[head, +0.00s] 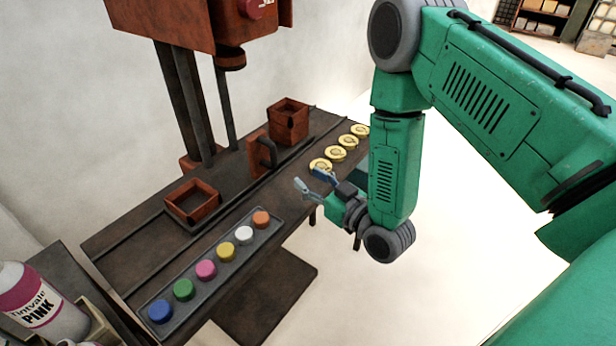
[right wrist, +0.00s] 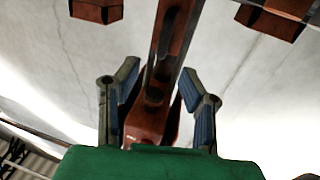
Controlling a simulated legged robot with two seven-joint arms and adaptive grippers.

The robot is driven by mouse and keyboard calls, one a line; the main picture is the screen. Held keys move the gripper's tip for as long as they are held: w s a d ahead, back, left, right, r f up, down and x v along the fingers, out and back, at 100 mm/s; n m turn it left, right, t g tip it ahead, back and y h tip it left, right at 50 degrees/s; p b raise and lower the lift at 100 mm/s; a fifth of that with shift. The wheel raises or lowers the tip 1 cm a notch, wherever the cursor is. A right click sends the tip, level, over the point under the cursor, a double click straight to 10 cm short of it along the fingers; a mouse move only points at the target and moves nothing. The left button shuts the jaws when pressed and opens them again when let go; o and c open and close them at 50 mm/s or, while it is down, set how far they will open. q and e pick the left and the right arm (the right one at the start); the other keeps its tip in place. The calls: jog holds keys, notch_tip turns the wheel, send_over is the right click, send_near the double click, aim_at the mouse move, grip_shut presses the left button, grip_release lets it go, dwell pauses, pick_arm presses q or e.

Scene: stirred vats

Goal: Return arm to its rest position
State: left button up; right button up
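My right arm is green and comes in from the right in the head view. It bends down at a grey joint, and its gripper (head: 311,178) is over the front edge of the dark workbench (head: 135,242), near the yellow discs (head: 320,165). The gripper looks open, with nothing between its fingers. In the right wrist view the two blue-padded fingers (right wrist: 160,102) stand apart, with a rust-red machine part beyond them. My left gripper does not show in either view.
A tray of coloured buttons (head: 215,270) runs along the bench front. Two rust-red open boxes (head: 192,201) (head: 288,122) and an upright handle (head: 266,151) stand behind it. A pink-labelled bottle (head: 38,303) is at lower left. The floor to the right is clear.

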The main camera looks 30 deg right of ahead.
dwell(0.3)
jog(key=s+f+g, duration=0.1)
jog(key=f, duration=0.2)
jog(key=s+a+f+g, duration=0.1)
jog(key=s+f+g, duration=0.2)
jog(key=s+f, duration=0.1)
jog(key=f, duration=0.1)
jog(key=shift+a+f+g+h+b, duration=0.3)
jog(key=shift+a+f+g, duration=0.05)
jog(key=shift+a+g, duration=0.05)
jog(key=s+f+g+h, duration=0.1)
jog(key=s+f+g, duration=0.2)
jog(key=s, duration=0.5)
jog(key=s+f+m+g+h, duration=0.1)
jog(key=s+f+g, duration=0.3)
jog(key=s, duration=0.4)
jog(key=s+f+g+b, duration=0.1)
jog(key=s+f+g, duration=0.2)
jog(key=s+g, duration=0.2)
jog(key=s, duration=0.3)
jog(key=shift+s+d+f+m+h, duration=0.25)
jog(key=shift+s+m+h, duration=0.05)
jog(key=shift+s+h, duration=0.1)
jog(key=shift+d, duration=0.1)
